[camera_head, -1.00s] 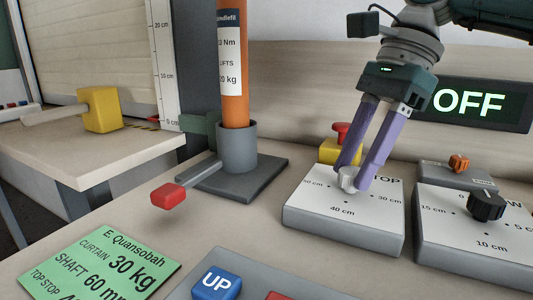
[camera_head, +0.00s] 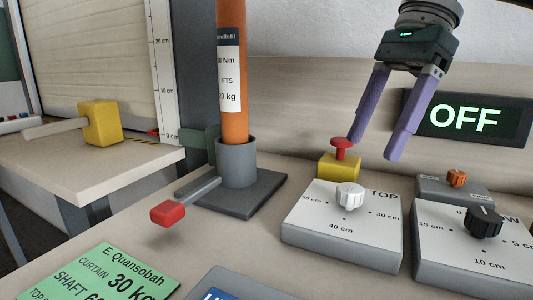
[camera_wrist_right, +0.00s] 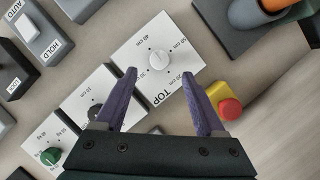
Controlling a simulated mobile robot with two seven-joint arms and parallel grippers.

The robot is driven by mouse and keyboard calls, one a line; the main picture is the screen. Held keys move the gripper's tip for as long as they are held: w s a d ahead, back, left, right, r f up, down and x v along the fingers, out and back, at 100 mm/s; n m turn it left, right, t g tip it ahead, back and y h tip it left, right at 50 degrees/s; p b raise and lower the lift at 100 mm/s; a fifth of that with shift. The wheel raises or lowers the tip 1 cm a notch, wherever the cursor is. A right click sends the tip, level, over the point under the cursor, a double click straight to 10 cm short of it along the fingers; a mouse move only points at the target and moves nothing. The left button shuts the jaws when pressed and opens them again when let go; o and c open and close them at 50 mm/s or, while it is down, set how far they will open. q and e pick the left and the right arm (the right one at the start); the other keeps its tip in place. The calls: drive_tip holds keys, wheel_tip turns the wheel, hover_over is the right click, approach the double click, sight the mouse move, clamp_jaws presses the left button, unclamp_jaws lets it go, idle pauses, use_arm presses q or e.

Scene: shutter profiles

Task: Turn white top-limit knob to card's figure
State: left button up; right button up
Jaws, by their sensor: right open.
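The white knob (camera_head: 350,196) stands on the white-topped TOP dial box (camera_head: 320,226), marked 40 cm at the front and 30 cm at the right. It also shows in the right wrist view (camera_wrist_right: 159,60), but I cannot tell its exact pointer setting. My right gripper (camera_head: 373,148) is open and empty, raised above and behind the knob, apart from it. In the wrist view the knob lies just beyond the fingertips (camera_wrist_right: 159,75). The green card (camera_head: 110,276) reads CURTAIN 30 kg and SHAFT; its lower lines are cut off. My left gripper is out of view.
A red mushroom button on a yellow base (camera_head: 338,167) stands behind the dial box. A second box with a black knob (camera_head: 484,222) is at the right. An orange post in a grey socket (camera_head: 237,163) and a red-ended lever (camera_head: 168,214) stand left. The display (camera_head: 466,118) reads OFF.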

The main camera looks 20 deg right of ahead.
drive_tip(key=shift+v, duration=1.65)
